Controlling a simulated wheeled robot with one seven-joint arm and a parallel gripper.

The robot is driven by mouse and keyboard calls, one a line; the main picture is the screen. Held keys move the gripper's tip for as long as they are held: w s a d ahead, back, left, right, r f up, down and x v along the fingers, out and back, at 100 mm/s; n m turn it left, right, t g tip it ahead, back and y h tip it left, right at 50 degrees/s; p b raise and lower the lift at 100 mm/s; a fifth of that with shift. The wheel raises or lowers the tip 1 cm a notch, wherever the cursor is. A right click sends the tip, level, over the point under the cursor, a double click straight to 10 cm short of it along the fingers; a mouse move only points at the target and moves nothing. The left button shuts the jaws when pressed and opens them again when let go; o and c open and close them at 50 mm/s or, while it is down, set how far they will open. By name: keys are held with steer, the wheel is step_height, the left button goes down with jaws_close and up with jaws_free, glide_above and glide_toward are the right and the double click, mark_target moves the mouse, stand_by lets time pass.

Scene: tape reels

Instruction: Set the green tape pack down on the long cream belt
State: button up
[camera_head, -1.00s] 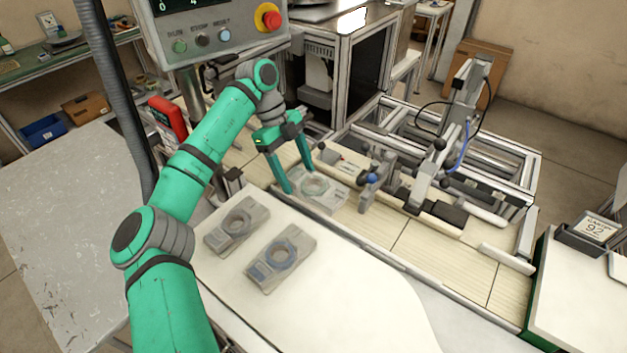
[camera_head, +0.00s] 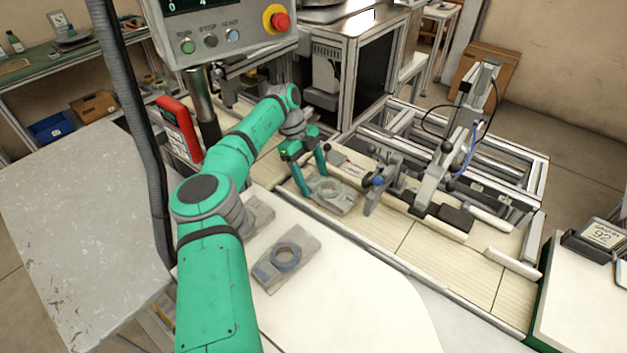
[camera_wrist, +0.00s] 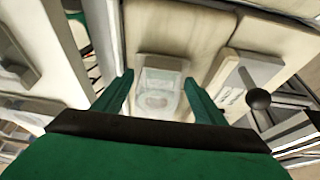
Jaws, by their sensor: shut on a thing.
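The green tape pack (camera_head: 341,201) is a flat, pale see-through tray with a faint green ring in it. My gripper (camera_head: 315,184) is shut on it, with one finger at each side. In the wrist view the pack (camera_wrist: 158,84) lies between the two green fingers (camera_wrist: 158,77). The long cream belt (camera_head: 376,231) runs from upper left to lower right, and the pack is over or on its left part. I cannot tell whether its underside touches the belt. The belt also shows beyond the pack in the wrist view (camera_wrist: 172,31).
On the white table (camera_head: 360,300) lie a pack with a blue-grey ring (camera_head: 285,258) and another grey pack (camera_head: 257,216), partly hidden by my arm. The belt's lower right stretch is clear.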

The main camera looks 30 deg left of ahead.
steer(key=shift+f, duration=0.45)
steer(key=o, duration=0.9)
steer(key=shift+v, duration=3.75)
steer(key=shift+d, duration=0.1)
